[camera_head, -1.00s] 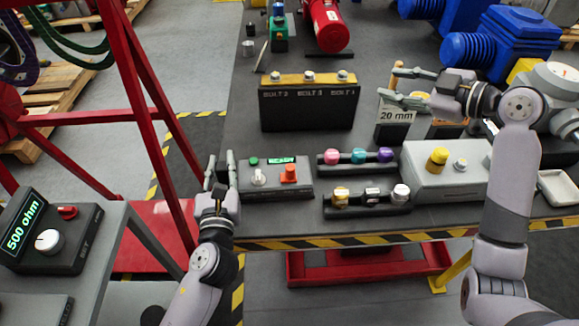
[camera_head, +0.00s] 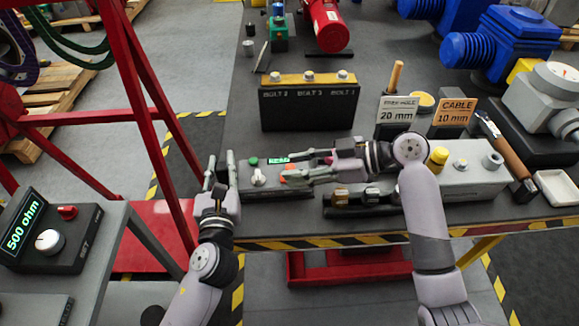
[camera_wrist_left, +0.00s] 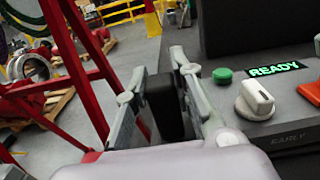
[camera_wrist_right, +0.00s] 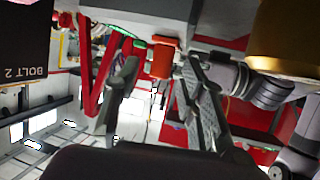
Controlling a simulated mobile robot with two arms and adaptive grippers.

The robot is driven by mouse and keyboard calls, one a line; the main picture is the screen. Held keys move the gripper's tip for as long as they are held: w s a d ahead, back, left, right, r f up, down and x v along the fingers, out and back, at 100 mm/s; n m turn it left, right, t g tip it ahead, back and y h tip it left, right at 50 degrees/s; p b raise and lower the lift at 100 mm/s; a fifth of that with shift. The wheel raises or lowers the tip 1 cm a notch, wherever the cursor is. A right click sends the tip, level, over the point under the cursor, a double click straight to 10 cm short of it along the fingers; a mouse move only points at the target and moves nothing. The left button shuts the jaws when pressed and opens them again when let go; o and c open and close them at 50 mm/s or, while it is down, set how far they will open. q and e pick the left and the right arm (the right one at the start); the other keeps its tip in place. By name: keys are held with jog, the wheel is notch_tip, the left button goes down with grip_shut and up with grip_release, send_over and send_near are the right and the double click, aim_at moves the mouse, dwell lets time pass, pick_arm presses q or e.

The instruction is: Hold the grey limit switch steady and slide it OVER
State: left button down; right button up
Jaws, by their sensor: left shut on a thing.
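The grey limit switch (camera_head: 262,192) lies on the near left part of the bench. In the left wrist view its top (camera_wrist_left: 265,110) has a green button, a white knob, a green READY display and an orange slider (camera_wrist_left: 311,92). My left gripper (camera_head: 221,165) is shut on a black block (camera_wrist_left: 163,105) at the switch's left end, one finger on each side. My right gripper (camera_head: 285,174) is over the switch's right part, fingers apart around the orange slider. In the right wrist view the slider (camera_wrist_right: 162,60) shows between the fingertips; contact cannot be told.
A black bolt holder (camera_head: 308,105) stands behind the switch. A low rack with several knobs (camera_head: 350,208) lies beside it, partly under my right arm. A grey box with a yellow knob (camera_head: 465,178) is further right. The striped bench edge (camera_head: 300,241) is in front.

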jog(key=shift+x, duration=1.15)
jog(key=shift+c, duration=0.5)
jog(key=c, duration=0.8)
jog(key=shift+w, duration=0.1)
grip_shut()
jog(key=shift+d, duration=0.15)
